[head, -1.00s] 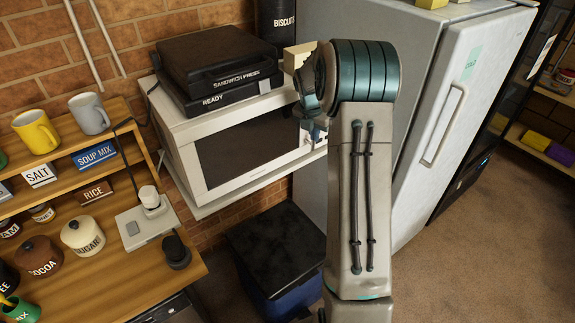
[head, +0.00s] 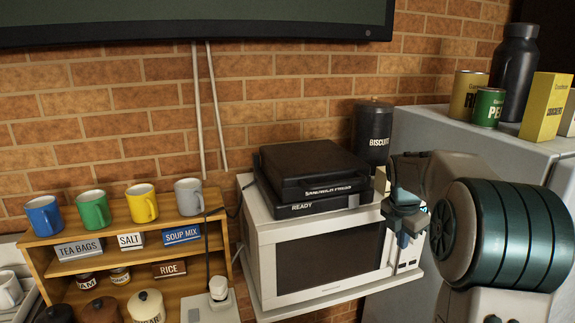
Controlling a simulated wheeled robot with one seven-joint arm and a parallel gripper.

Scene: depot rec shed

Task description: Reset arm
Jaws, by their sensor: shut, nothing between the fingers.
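My gripper (head: 404,232) is in the head view, right of centre, in front of the right end of the microwave. It is teal and small in the picture, with its fingers together and nothing held. My arm comes in from the right edge, with a large teal-ringed joint at the lower right. The arm hides part of the fridge and the microwave's right side. I cannot tell whether the gripper touches the microwave.
A white microwave (head: 262,268) carries a black sandwich press (head: 312,165). A biscuit canister (head: 373,125) stands behind it. A fridge (head: 432,125) with tins and a dark bottle (head: 513,58) on top is at right. A wooden shelf (head: 40,262) with mugs stands at left.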

